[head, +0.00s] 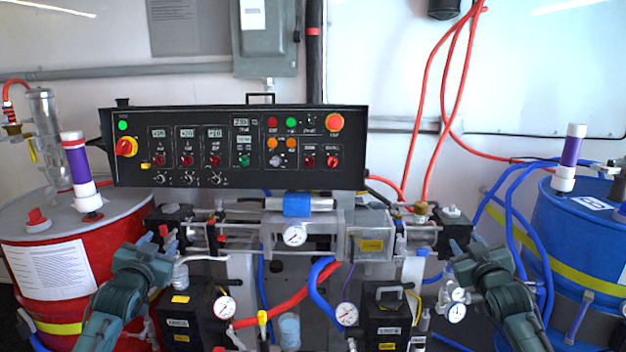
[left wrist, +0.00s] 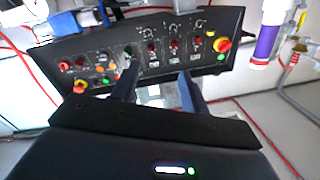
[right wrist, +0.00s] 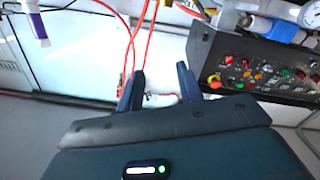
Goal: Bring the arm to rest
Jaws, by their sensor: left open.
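My left gripper (head: 160,240) is raised in front of the machine, near the red drum. In the left wrist view its two fingers (left wrist: 158,88) stand apart with nothing between them, and the panel shows upside down behind them. My right gripper (head: 466,244) is raised on the right side, in front of the machine's right end and near the blue drum. In the right wrist view its fingers (right wrist: 158,82) are also apart and empty. Neither gripper appears to hold anything. Both forearms come up from the bottom of the head view.
A black control panel (head: 240,148) with knobs and buttons stands at the middle. A red drum (head: 110,226) is at left, a blue drum (head: 588,232) at right. Red hoses (head: 432,100) hang on the right wall. Pumps, gauges and hoses crowd the space between my arms.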

